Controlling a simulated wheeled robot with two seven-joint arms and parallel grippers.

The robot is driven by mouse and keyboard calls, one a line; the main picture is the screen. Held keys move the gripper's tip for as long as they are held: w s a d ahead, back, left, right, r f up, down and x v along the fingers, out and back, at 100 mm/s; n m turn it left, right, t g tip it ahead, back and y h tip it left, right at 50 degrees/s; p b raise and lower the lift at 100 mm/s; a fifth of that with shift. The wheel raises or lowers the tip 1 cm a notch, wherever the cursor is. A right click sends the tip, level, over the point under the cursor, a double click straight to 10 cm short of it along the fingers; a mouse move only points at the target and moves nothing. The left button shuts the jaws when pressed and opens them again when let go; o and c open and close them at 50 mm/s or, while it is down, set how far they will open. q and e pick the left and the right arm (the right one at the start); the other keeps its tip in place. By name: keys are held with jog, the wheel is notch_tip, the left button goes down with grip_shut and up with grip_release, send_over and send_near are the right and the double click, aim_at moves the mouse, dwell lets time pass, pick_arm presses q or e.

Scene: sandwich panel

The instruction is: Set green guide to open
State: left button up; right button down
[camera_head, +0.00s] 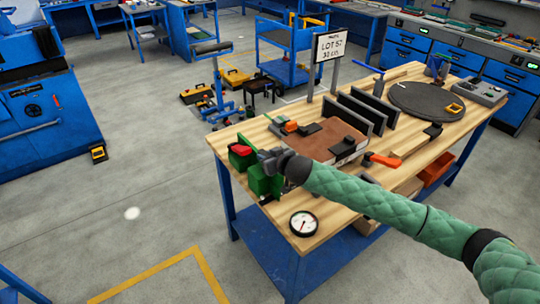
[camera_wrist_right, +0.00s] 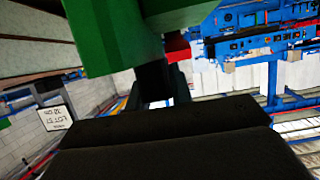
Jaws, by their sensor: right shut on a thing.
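The green guide (camera_head: 262,182) is a blocky green part at the left end of the wooden bench. My right gripper (camera_head: 274,163) is at its upper side, reaching in from the right, and is shut on it. In the right wrist view green surfaces of the guide (camera_wrist_right: 105,40) fill the top, with the dark jaws (camera_wrist_right: 165,85) against them. The exact grip point is hidden by the gripper body. A red-topped green block (camera_head: 241,157) stands just behind. My left gripper is out of view.
A brown panel (camera_head: 332,140) lies right of the guide, with an orange-handled clamp (camera_head: 384,160) beside it. A round dial gauge (camera_head: 303,223) lies at the front edge. Black upright plates (camera_head: 362,109) and a sign (camera_head: 334,45) stand behind.

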jog(key=c, duration=1.2)
grip_release()
jog(key=shift+c, duration=0.2)
jog(key=shift+d, duration=0.1)
jog(key=shift+s+d, duration=0.15)
jog(key=shift+s, duration=0.05)
jog(key=b+v, duration=0.2)
jog(key=v, duration=0.3)
jog(key=shift+s+d+b, duration=0.15)
jog(key=shift+s+b, duration=0.05)
jog(key=shift+b, duration=0.1)
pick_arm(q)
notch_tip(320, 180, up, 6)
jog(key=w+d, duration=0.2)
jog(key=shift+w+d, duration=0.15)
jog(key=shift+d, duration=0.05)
pick_arm(e)
jog(key=shift+v, duration=0.9)
jog(key=shift+r, duration=0.1)
